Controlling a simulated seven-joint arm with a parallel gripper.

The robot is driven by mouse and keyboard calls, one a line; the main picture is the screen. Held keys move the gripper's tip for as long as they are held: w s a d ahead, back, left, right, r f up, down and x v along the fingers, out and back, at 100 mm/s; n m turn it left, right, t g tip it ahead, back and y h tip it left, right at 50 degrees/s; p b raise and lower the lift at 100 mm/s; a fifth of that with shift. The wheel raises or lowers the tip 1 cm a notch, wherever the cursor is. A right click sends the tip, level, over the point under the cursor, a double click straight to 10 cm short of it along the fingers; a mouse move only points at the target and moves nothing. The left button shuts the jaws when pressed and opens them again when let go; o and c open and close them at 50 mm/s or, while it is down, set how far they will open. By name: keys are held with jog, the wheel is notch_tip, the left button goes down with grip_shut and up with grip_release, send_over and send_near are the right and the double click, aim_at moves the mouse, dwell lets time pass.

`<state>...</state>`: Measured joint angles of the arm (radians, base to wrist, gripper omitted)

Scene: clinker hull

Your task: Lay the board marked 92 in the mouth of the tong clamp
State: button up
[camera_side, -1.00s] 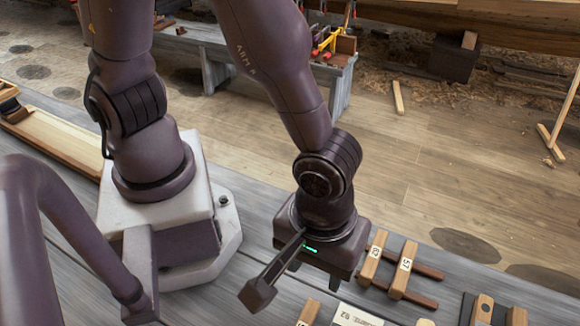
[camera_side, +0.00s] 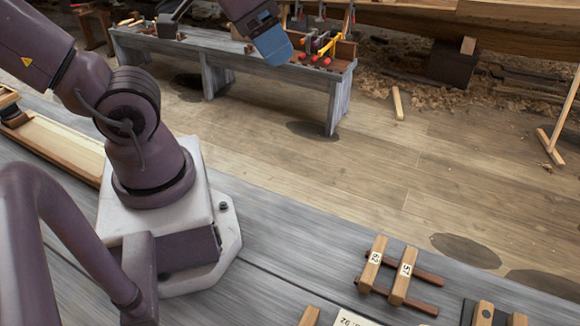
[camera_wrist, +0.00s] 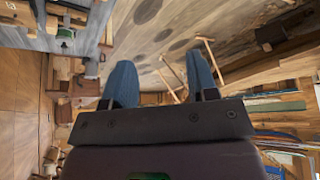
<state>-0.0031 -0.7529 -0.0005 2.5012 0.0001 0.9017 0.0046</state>
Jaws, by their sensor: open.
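Two short wooden boards lie side by side across dark rails on the grey bench. The left board (camera_side: 372,266) has a small white label that could be 92 or 62. The right board (camera_side: 403,278) has a label that looks like 57 or 51. My gripper (camera_side: 276,50) is raised high at the top of the side view, far from both boards. In the wrist view its two blue fingers (camera_wrist: 161,78) stand wide apart with nothing between them. I cannot make out the tong clamp with certainty in either view.
A white card (camera_side: 354,319) with writing is cut off at the bottom edge. A wood piece (camera_side: 310,316) lies beside it. A dark base with wooden blocks (camera_side: 484,314) sits at lower right. The bench (camera_side: 285,270) is clear left of the boards. A low bench (camera_side: 222,58) with tools stands behind.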

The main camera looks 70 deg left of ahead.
jog(key=w+d+f+m+g+y, duration=0.1)
jog(key=d+f+m+g, duration=0.35)
jog(key=f, duration=0.55)
jog(key=d+f+m+g+y, duration=0.1)
jog(key=d+f+m+g, duration=0.25)
jog(key=f+m, duration=0.4)
jog(key=s+d+f+m+h, duration=0.1)
jog(key=d+f+m+h, duration=0.15)
jog(key=d+m, duration=0.5)
jog(key=s+d+f+m+h, duration=0.1)
jog(key=d+f+m+h, duration=0.15)
jog(key=d+m, duration=0.5)
jog(key=shift+g, duration=0.4)
jog(key=x, duration=1.3)
jog(key=shift+s+d+r, duration=0.15)
jog(key=shift+s+r, duration=0.05)
jog(key=shift+s, duration=0.05)
grip_shut()
